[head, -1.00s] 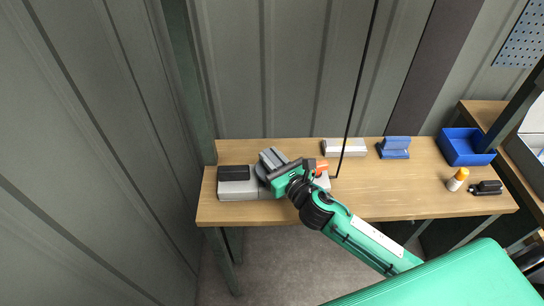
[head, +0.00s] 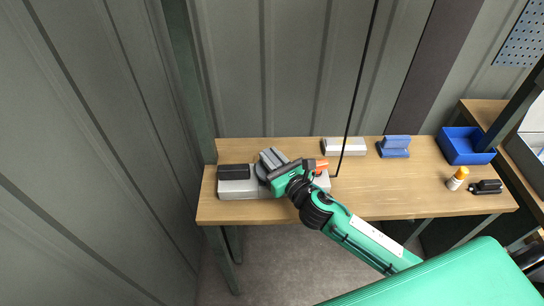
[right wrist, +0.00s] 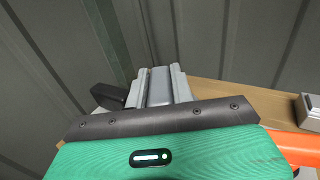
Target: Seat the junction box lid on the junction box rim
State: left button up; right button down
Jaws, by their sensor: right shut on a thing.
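My right gripper (head: 271,158) is over the left part of the bench, above a long pale grey base (head: 240,189). It also shows in the right wrist view (right wrist: 157,72), shut on a grey piece (right wrist: 158,90) between its fingers, which looks like the junction box lid. My gripper and wrist cover most of this piece in the head view. I cannot make out the junction box rim; it may be hidden under my gripper. Whether the held piece touches anything below cannot be told. My left gripper is not in view.
A black block (head: 234,172) sits at the base's left end, and an orange part (head: 321,164) at its right. Behind are a grey-white box (head: 345,147) and a blue holder (head: 394,148). A blue bin (head: 466,147), a bottle (head: 457,179) and a black item (head: 486,187) stand right.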

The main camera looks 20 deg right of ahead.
jog(key=shift+f+b, duration=0.75)
jog(key=shift+f, duration=0.5)
jog(key=c, duration=1.1)
grip_release()
jog(key=shift+s, duration=0.1)
jog(key=b+v, duration=0.4)
jog(key=v, duration=0.8)
jog(key=shift+s+d, duration=0.1)
jog(key=shift+s, duration=0.25)
jog(key=shift+s+d+r, duration=0.1)
jog(key=shift+s+d, duration=0.05)
jog(key=shift+s, duration=0.3)
